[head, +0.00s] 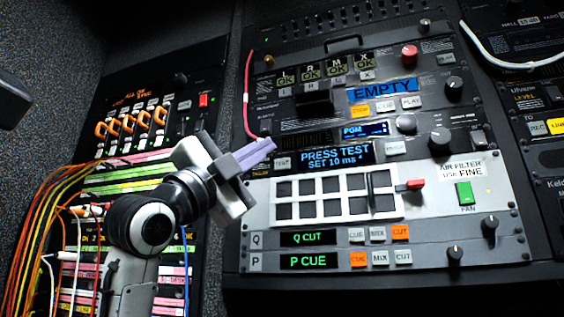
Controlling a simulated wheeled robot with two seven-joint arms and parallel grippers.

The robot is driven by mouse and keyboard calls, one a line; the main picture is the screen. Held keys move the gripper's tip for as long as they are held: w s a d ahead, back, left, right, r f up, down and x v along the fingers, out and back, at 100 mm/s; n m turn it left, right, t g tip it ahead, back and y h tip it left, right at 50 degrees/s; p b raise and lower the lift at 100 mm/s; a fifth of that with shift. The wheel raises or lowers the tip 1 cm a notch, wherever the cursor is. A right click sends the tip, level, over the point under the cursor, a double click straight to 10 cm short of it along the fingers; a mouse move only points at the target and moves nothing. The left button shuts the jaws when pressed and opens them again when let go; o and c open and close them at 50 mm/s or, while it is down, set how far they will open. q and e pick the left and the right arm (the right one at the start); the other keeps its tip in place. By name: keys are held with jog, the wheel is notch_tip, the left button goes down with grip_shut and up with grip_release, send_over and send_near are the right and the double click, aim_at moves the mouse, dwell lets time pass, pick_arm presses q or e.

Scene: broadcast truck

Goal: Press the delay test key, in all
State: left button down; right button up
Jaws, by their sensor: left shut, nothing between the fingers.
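The delay unit's blue display (323,157) reads "PRESS TEST SET 10 ms". A small pale key marked TEST (283,163) sits just left of that display. My left gripper (268,146) is shut and empty, its fingertips pointing right and lying just above and left of the TEST key in the picture. I cannot tell whether the fingertips touch the panel. The gripper hides part of the panel to the left of the key. My right gripper is not in view.
A dark knob (439,141) and a small key (395,148) sit right of the display. Below is a white-framed grid (338,220) with a red-tipped lever (415,184). A patch bay with orange and yellow cables (40,215) fills the left. A red cable (247,95) hangs above the gripper.

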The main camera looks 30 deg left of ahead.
aim_at(282, 164)
pick_arm(q)
jog(key=shift+w+a+p, duration=0.2)
jog(key=shift+w+p, duration=0.05)
jog(key=shift+w, duration=0.55)
jog(key=shift+w+a+p, duration=0.15)
jog(key=shift+w+p, duration=0.15)
jog(key=shift+w, duration=0.55)
jog(key=shift+w+a+p, duration=0.2)
jog(key=shift+w+p, duration=0.05)
jog(key=shift+w, duration=0.55)
jog(key=shift+h, duration=0.3)
jog(key=shift+w, duration=0.1)
jog(key=shift+w+a+p, duration=0.1)
jog(key=shift+w+p, duration=0.15)
jog(key=shift+p, duration=0.15)
jog(key=shift+w+a, duration=0.1)
jog(key=shift+w, duration=0.25)
dwell(0.5)
jog(key=shift+s+d, duration=0.2)
jog(key=shift+s, duration=0.5)
